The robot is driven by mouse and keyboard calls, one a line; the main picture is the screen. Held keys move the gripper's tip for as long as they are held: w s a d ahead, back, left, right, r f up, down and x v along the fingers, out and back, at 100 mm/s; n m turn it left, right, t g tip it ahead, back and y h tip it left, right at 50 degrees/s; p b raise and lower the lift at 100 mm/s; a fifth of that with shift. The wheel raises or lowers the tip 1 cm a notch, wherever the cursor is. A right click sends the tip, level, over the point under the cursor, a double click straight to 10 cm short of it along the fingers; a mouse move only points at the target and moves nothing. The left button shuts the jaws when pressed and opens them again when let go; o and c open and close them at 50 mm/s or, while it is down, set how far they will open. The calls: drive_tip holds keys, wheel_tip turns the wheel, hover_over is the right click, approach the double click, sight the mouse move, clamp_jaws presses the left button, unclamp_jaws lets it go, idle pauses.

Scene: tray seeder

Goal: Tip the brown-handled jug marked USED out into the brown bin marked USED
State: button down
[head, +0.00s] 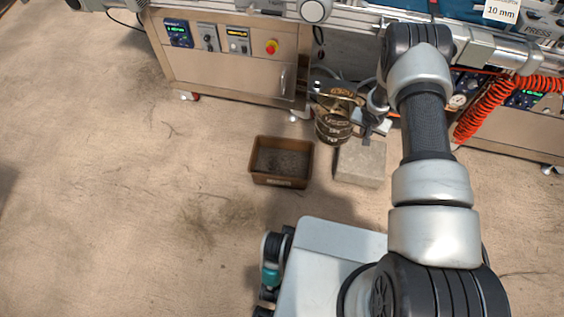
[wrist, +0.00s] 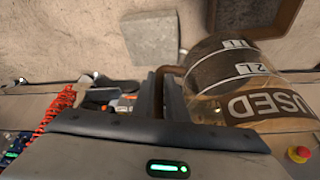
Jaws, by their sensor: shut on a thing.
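The brown-handled jug (head: 333,128) is clear with a brown USED band and litre marks, and dark contents show in its lower part in the wrist view (wrist: 226,65). My gripper (head: 368,122) is shut on the jug's brown handle, which shows between the fingers (wrist: 162,92) in the wrist view. The jug is held above the floor and looks close to upright. The brown bin (head: 281,181) stands on the floor to the left of and nearer than the jug. Its front label is too small to read. Part of its rim (wrist: 284,22) shows at the wrist view's top right.
A grey block (head: 361,164) stands on the floor right of the bin. The seeder machine (head: 225,70) runs along the back, close behind the jug. A red coiled hose (head: 487,108) hangs at right. Open floor lies left of the bin.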

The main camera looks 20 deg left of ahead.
wheel_tip(320, 180, down, 25)
drive_tip(key=s+a+n+b, duration=0.1)
drive_tip(key=s+a+b, duration=0.1)
drive_tip(key=b, duration=0.5)
drive_tip(key=shift+a, duration=0.25)
drive_tip(key=shift+s, duration=0.1)
